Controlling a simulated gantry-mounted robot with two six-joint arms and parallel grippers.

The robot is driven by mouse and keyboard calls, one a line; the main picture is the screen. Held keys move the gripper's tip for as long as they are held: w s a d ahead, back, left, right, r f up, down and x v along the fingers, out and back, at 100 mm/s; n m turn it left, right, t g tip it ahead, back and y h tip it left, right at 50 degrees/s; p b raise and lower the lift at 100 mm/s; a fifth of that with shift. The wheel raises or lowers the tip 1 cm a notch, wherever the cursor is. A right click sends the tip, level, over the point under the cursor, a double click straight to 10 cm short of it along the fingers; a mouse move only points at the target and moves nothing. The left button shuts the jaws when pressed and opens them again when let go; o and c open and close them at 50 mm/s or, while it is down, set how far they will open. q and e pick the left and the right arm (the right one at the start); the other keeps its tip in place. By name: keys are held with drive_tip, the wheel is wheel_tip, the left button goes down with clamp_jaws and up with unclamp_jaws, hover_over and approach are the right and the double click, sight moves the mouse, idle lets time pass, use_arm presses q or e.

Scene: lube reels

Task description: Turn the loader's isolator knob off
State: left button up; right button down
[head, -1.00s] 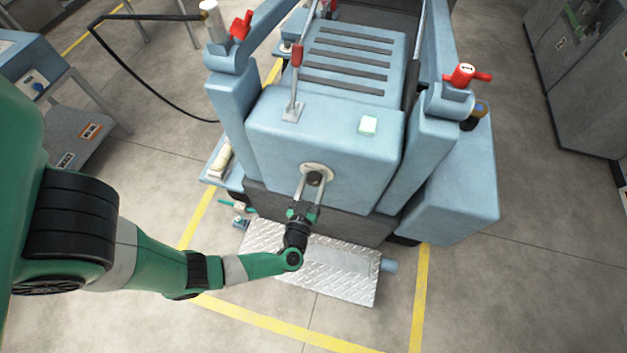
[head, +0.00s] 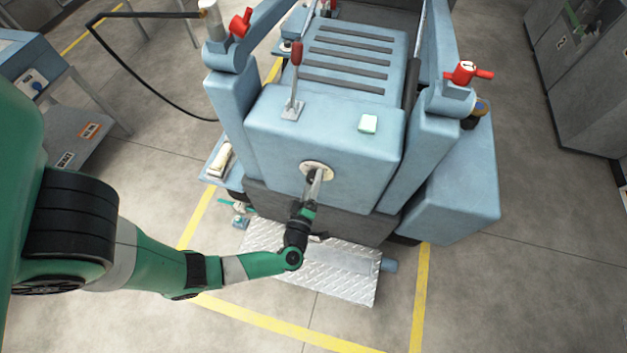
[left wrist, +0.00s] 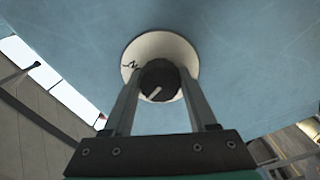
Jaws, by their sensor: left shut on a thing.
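The loader (head: 330,135) is a light blue machine in the middle of the head view. On its front panel is a round cream plate (head: 306,165) with a dark knob, mostly hidden there by my fingers. In the left wrist view the black knob (left wrist: 160,76) shows on the cream plate (left wrist: 150,44), with a pale slanted pointer line and a small dark mark at the plate's left. My left gripper (head: 316,176) is at the plate, its two fingers on either side of the knob and shut on it. My right gripper is not in view.
A metal tread plate (head: 345,270) lies below the panel. Red-handled valves (head: 467,74) top the loader's posts, and a red-tipped lever (head: 295,75) stands above the panel. A pale button (head: 368,123) sits right of the knob. Yellow floor lines (head: 270,328) surround the loader.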

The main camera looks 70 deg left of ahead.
use_arm(q)
drive_tip(key=n+b, duration=0.1)
drive_tip(key=n, duration=0.4)
drive_tip(key=shift+n, duration=0.3)
idle(0.4)
drive_tip(key=o, duration=1.4)
drive_tip(key=shift+c, duration=0.2)
drive_tip(key=shift+d, duration=0.1)
drive_tip(key=p+v, duration=0.1)
drive_tip(key=v, duration=1)
drive_tip(key=shift+d, duration=0.2)
drive_tip(key=shift+s+a, duration=0.1)
drive_tip(key=shift+s, duration=0.05)
